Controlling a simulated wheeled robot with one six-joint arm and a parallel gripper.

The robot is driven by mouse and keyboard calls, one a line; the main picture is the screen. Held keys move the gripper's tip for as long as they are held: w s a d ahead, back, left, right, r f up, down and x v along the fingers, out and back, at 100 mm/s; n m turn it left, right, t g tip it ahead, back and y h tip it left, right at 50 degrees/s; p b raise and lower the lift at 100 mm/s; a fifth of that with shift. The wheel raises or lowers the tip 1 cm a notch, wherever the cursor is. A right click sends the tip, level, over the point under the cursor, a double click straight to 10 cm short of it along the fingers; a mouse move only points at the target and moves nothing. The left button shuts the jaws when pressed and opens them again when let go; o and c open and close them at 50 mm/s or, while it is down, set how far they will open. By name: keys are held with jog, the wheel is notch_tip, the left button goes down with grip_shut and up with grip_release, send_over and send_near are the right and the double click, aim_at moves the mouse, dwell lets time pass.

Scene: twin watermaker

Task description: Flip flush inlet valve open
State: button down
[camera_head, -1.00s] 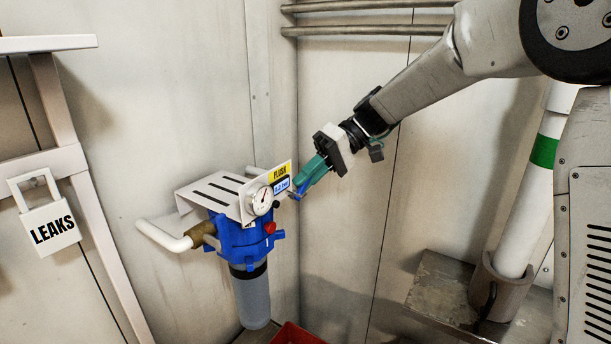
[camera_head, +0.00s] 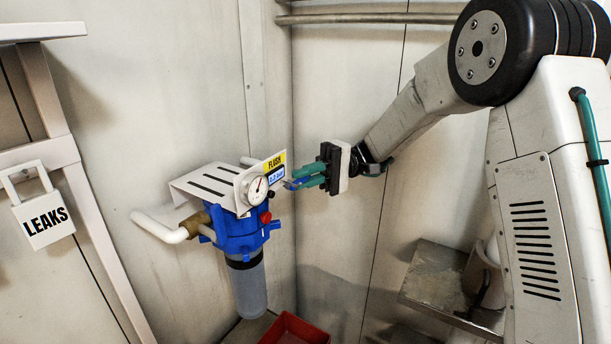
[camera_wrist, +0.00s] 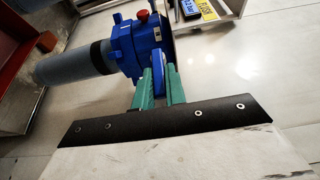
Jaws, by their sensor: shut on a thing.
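My gripper (camera_head: 296,183) reaches in from the right at the housing's right side. Its green fingers are shut on a blue valve handle (camera_head: 291,186). In the wrist view, the blue handle (camera_wrist: 158,66) lies between the two green fingers, beside the housing (camera_wrist: 126,47). The valve's body is mostly hidden behind the bracket.
A white pipe (camera_head: 160,228) joins the housing at the left. A red bin (camera_head: 295,330) sits below. A metal ledge (camera_head: 432,280) stands at right. The wall behind my gripper is clear.

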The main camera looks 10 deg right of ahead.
jog(key=shift+f, duration=0.1)
dwell(0.3)
jog(key=c, duration=1.7)
grip_release()
jog(key=shift+r, duration=0.35)
notch_tip(320, 180, up, 3)
jog(key=shift+f, duration=0.1)
jog(key=s+d, duration=0.1)
jog(key=s, duration=0.4)
jog(key=s+d+r, duration=0.1)
jog(key=s, duration=0.4)
jog(key=s+d, duration=0.1)
jog(key=s, duration=0.4)
jog(key=shift+s+d+r, duration=0.3)
jog(key=shift+s+d, duration=0.05)
